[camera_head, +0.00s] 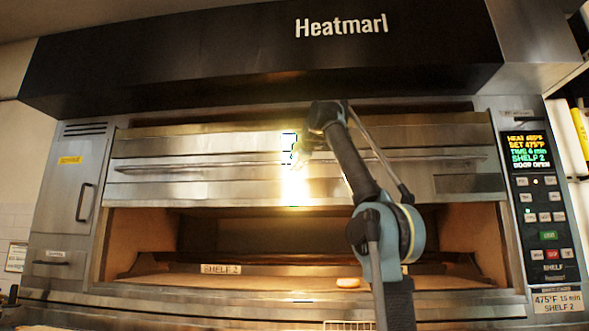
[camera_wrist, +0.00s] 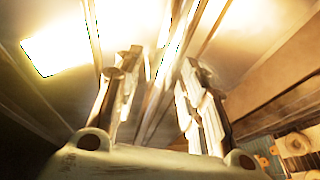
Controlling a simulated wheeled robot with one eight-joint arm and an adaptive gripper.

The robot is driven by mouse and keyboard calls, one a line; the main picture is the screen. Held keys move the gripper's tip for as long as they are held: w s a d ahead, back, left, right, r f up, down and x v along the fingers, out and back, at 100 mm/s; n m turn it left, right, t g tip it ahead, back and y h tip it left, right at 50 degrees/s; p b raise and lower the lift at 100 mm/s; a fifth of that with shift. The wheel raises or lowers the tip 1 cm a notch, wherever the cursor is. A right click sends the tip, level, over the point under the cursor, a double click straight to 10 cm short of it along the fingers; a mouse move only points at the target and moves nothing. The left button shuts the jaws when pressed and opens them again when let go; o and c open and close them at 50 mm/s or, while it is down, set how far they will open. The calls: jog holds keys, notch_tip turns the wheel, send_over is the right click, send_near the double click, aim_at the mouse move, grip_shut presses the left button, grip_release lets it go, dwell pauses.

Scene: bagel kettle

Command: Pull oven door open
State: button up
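The oven door (camera_head: 190,146) is a wide steel panel with a long horizontal handle bar (camera_head: 220,164). It sits above an open oven mouth, so the door stands at least partly open. My gripper (camera_head: 306,146) is at the middle of the door by the bar, partly lost in bright glare. In the wrist view, my gripper's two fingers (camera_wrist: 158,75) are spread apart, with shiny steel strips of the door or bar running behind or between them. I cannot tell whether a finger touches the bar.
The control panel (camera_head: 540,200) at right has a lit display (camera_head: 527,149) that appears to read DOOR OPEN. A black Heatmarl hood (camera_head: 260,55) overhangs the door.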

jog(key=v, duration=1.1)
jog(key=shift+d, duration=0.2)
